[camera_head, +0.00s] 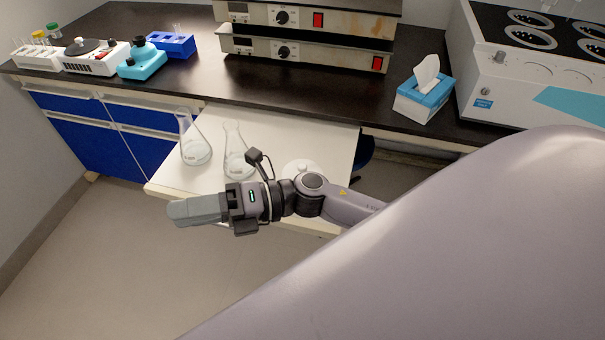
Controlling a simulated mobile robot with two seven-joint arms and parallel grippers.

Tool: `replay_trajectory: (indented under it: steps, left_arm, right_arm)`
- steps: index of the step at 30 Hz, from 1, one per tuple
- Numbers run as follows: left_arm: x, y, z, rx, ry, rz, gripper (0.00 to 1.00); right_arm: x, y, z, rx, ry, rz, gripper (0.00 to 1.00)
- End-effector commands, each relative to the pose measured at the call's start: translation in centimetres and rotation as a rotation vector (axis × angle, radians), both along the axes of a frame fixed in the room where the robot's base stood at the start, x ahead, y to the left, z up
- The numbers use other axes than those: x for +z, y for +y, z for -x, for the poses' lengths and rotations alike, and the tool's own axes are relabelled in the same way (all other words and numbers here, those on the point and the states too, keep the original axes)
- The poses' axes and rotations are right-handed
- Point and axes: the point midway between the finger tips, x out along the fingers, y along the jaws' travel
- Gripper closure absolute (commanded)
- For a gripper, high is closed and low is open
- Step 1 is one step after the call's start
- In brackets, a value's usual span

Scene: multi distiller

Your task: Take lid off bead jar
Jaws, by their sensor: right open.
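A round, pale glassy thing with a small knob on top (300,166), which looks like the lidded bead jar, stands on the white pull-out board (290,130). My right wrist hides its lower part, and I cannot see any beads. My right gripper (182,212) is open and empty, seen from the side. It points left, out past the front edge of the board, to the left of the jar and apart from it. My left gripper is not in view.
Two conical glass flasks (194,148) (236,155) stand on the board close behind my right gripper. A tissue box (424,95), hot plates (305,50) and a large white bath (530,75) stand on the dark bench. The floor at front left is clear.

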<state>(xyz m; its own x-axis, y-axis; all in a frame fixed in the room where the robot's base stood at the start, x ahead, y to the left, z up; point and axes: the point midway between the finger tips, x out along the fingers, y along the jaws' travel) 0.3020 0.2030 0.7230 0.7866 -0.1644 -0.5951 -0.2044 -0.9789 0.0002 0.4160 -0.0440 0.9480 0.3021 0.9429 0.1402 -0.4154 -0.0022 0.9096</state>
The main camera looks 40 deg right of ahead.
Motion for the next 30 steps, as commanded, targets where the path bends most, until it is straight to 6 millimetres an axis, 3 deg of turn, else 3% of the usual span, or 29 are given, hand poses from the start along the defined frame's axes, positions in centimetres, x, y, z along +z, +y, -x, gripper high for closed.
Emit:
replay_trajectory:
  steps: [4, 7, 10, 13, 18, 21, 25, 30]
  left_arm:
    - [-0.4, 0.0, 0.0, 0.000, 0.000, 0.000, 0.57]
    - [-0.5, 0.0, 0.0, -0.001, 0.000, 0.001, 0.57]
    - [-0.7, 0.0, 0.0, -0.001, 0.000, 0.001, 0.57]
    - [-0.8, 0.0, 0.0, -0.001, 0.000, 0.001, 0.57]
    - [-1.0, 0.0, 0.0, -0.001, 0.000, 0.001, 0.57]
    - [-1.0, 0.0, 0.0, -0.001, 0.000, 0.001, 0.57]
    - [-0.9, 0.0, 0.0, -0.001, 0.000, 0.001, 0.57]
    - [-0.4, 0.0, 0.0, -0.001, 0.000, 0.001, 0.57]
  right_arm:
    - [-2.1, -0.3, 0.6, 0.269, -0.378, 0.379, 0.49]
    - [-4.3, -2.9, 0.0, 0.449, -0.576, 0.648, 0.49]
    - [-6.1, -7.4, -1.6, 0.623, -0.716, 0.927, 0.49]
    - [-6.6, -12.9, -3.6, 0.778, -0.788, 1.188, 0.49]
    - [-5.1, -21.1, -6.2, 0.962, -0.784, 1.517, 0.49]
    - [-4.1, -23.9, -6.8, 1.022, -0.757, 1.622, 0.49]
    - [-4.0, -25.5, -7.1, 1.056, -0.735, 1.677, 0.49]
    - [-5.7, -25.5, -7.0, 1.059, -0.733, 1.680, 0.49]
